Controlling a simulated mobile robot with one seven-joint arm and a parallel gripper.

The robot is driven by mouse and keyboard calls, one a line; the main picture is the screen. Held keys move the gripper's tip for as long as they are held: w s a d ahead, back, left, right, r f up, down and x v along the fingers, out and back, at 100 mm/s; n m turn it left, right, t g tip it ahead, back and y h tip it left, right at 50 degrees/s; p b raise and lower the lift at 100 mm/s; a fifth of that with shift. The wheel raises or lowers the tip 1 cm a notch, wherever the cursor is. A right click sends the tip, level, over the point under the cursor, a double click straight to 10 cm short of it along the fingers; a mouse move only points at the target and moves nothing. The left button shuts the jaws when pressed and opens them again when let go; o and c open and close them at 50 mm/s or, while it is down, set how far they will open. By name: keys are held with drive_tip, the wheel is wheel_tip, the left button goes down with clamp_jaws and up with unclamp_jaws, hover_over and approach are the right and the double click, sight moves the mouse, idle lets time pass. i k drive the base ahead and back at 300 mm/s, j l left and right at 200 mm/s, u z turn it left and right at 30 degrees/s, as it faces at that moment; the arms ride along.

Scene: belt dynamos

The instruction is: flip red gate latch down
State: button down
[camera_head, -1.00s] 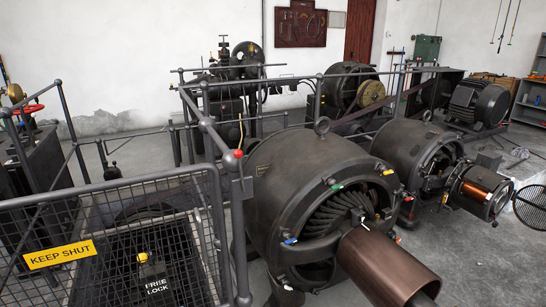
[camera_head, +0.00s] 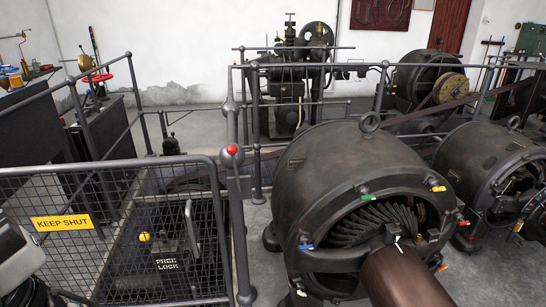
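The red gate latch shows as a red ball knob (camera_head: 232,150) at the top of a short stem on the grey gate post, left of the middle of the head view. The knob stands up, above a small bracket (camera_head: 240,185) on the post. The mesh gate (camera_head: 105,168), with a yellow KEEP SHUT sign (camera_head: 62,222), reaches up to the post; whether it is fully closed I cannot tell. My gripper's fingers are not in view. A pale grey part at the lower left edge appears to be my arm, well left of the latch.
A large dark dynamo (camera_head: 335,195) stands just right of the post, with a brown cylinder (camera_head: 405,275) in front. Tubular railings (camera_head: 130,95) run behind the gate. A floor lever (camera_head: 190,228) stands beyond the mesh by a FREE LOCK plate (camera_head: 167,264).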

sight(231, 149)
drive_tip(key=i+l, duration=0.1)
drive_tip(key=l, duration=0.25)
drive_tip(key=i+l, duration=0.1)
drive_tip(key=l, duration=0.2)
drive_tip(key=i+l, duration=0.15)
drive_tip(key=l, duration=0.2)
drive_tip(key=i+l, duration=0.1)
drive_tip(key=l, duration=0.2)
